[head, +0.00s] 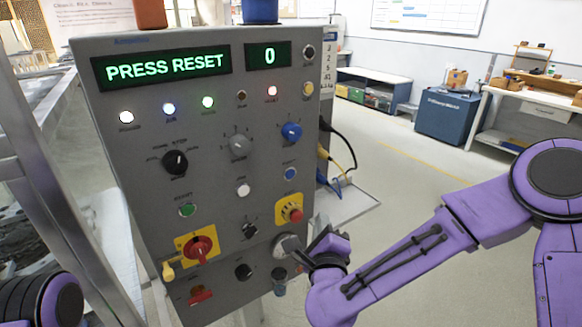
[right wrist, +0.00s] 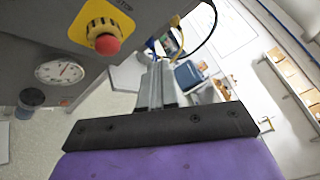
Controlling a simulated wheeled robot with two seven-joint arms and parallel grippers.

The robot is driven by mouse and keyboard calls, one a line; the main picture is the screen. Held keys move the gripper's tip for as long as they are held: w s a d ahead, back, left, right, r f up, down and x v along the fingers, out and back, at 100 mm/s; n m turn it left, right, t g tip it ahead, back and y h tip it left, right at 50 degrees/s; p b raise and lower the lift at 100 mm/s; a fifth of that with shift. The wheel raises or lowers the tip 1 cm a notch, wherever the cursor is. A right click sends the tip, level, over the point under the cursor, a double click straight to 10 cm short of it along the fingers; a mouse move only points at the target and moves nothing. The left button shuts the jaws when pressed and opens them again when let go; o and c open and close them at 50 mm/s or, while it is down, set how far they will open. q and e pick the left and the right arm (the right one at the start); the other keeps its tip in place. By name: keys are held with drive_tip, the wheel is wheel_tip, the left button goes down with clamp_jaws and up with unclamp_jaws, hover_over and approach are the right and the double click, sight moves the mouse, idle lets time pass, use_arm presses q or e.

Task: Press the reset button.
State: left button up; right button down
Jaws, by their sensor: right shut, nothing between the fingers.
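The grey control panel (head: 140,160) stands in front of me, and its green display (head: 160,67) reads "PRESS RESET". A small blue button (head: 290,173) sits at the right of the panel, above the red emergency stop (head: 291,213); its label is too small to read surely. A white button (head: 243,189) and a green button (head: 187,209) are to its left. My right gripper (head: 322,240) is beside the panel's lower right edge, below the blue button and apart from it. Its fingers (right wrist: 157,72) are shut and empty. My left gripper is out of view.
The emergency stop also shows in the right wrist view (right wrist: 107,43), with a round gauge (right wrist: 60,71) below it. Blue and yellow cables (head: 338,172) hang at the panel's right side. A blue cabinet (head: 450,115) and benches stand farther back. Open floor lies right of the panel.

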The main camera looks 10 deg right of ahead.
sight(290, 174)
drive_tip(key=r+m, duration=0.1)
drive_tip(key=r, duration=0.1)
drive_tip(key=r+m, duration=0.1)
drive_tip(key=r, duration=0.2)
drive_tip(key=shift+w+d+t+h, duration=0.1)
drive_tip(key=shift+w+t+h, duration=0.1)
drive_tip(key=shift+t+h, duration=0.2)
drive_tip(key=shift+w, duration=0.1)
drive_tip(key=w+a, duration=0.3)
drive_tip(key=w, duration=0.5)
drive_tip(key=shift+w, duration=0.15)
idle(1.5)
drive_tip(key=shift+w+a, duration=0.15)
drive_tip(key=shift+w, duration=0.15)
